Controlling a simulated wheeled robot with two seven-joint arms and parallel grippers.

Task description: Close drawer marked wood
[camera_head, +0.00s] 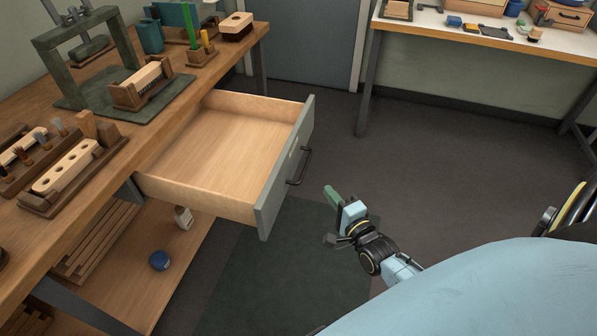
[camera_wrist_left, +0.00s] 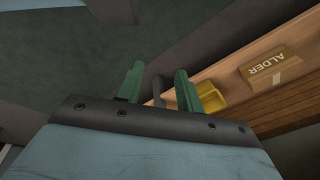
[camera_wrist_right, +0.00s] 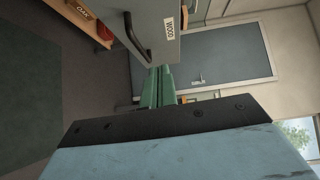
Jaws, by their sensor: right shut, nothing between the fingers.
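The drawer (camera_head: 225,155) under the workbench is pulled well out and looks empty. Its grey front (camera_head: 290,170) carries a dark bar handle (camera_head: 300,166). In the right wrist view a label reading WOOD (camera_wrist_right: 168,28) is on the grey front, beside the handle (camera_wrist_right: 136,38). My right gripper (camera_head: 331,194) is shut and empty, to the right of the drawer front and apart from it. Its green fingers (camera_wrist_right: 157,88) point toward the front in the right wrist view. My left gripper (camera_wrist_left: 158,85) shows only in its own wrist view, with its green fingers apart and nothing clearly between them.
The wooden workbench (camera_head: 150,110) holds a press frame, brush blocks and tufting jigs. A box marked ALDER (camera_wrist_left: 272,72) shows in the left wrist view. Floor beyond the drawer front is clear.

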